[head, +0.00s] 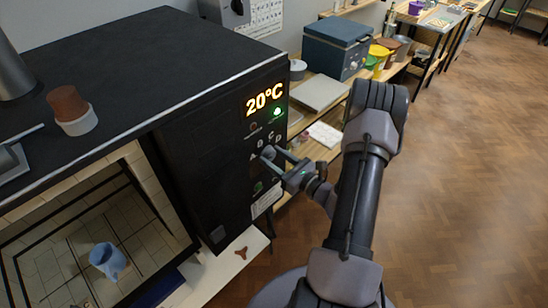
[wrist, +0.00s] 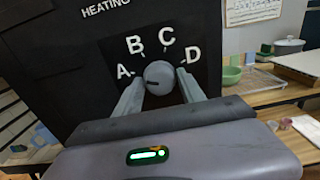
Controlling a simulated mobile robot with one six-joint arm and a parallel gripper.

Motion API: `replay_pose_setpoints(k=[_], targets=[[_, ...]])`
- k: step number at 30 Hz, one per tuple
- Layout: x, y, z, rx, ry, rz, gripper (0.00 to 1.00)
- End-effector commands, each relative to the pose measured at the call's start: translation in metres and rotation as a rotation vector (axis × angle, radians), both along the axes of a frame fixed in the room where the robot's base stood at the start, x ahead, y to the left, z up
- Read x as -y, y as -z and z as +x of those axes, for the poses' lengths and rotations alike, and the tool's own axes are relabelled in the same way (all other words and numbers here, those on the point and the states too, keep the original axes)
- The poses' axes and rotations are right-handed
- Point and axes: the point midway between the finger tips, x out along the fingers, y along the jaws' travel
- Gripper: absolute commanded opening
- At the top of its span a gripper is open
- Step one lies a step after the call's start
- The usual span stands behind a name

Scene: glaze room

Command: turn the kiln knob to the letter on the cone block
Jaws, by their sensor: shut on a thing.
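The kiln knob (wrist: 159,75) is a round grey knob on the black kiln panel, with the letters A, B, C and D in an arc around it. A short dark mark on its face lies at the left, roughly on the A side. My gripper (wrist: 160,92) is shut on the knob, one finger on each side. In the head view my gripper (head: 275,159) reaches the panel from the right and partly hides the knob. I cannot make out a cone block with a readable letter in either view.
The black kiln (head: 150,75) shows 20°C and a green light. A blue mug (head: 108,261) stands inside its open chamber. A red-brown and white pot (head: 72,110) stands on top. Shelves with a blue box (head: 340,47) stand behind; the floor at right is clear.

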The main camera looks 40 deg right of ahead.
Motion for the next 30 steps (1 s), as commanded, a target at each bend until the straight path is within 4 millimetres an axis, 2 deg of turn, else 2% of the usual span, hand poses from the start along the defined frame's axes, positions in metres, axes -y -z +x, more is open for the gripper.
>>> replay_pose_setpoints(k=[11,30], targets=[[-0.0001,-0.0003,0.0001,-0.01,-0.001,0.117,0.06],[-0.0001,-0.0011,0.0,-0.056,0.0,0.702,0.06]])
